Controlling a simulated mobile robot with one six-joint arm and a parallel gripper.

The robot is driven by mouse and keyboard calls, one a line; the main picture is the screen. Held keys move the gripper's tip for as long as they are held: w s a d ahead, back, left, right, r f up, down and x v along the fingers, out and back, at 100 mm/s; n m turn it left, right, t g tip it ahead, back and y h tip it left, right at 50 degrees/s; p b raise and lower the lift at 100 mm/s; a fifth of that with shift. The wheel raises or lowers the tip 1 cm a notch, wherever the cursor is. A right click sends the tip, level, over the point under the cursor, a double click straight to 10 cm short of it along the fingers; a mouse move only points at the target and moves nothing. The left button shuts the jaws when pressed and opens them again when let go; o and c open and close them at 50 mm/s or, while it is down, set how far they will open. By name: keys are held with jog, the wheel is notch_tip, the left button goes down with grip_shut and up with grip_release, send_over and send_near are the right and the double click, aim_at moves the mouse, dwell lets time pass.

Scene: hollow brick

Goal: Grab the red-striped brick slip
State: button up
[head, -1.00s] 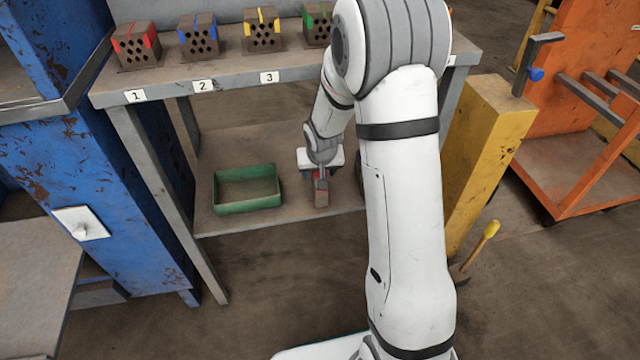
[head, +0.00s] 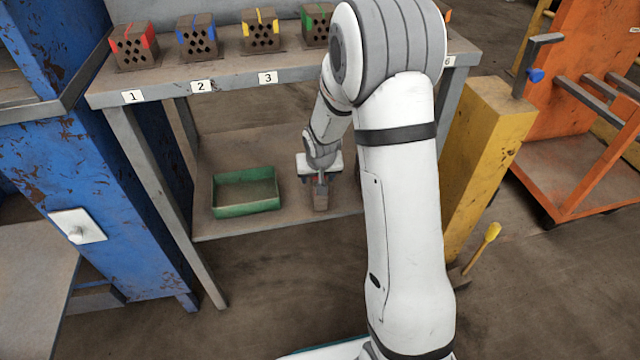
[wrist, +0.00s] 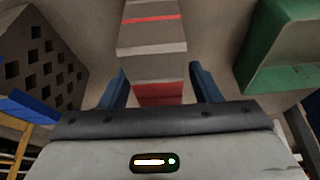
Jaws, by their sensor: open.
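The red-striped brick slip (head: 320,200) stands on the lower shelf of the workbench, right of the green tray. In the wrist view the slip (wrist: 152,38) is a grey-brown block with red bands, reaching down between the two blue fingers. My gripper (head: 320,180) is at the slip, with its fingers apart. In the wrist view my gripper (wrist: 160,88) has one finger on each side of the slip, with a visible gap on both sides. The slip's lower end is hidden behind the gripper body.
The green tray (head: 214,196) lies left of the slip. The wrist view shows a hollow brick (wrist: 38,62) at left. On the upper shelf (head: 225,85) stand bricks with red (head: 134,46), blue (head: 197,38), yellow (head: 261,30) and green (head: 316,24) stripes. A yellow post (head: 490,140) stands right.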

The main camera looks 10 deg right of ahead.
jog(key=c, duration=0.9)
jog(key=shift+c, duration=0.8)
jog(key=shift+r, duration=0.15)
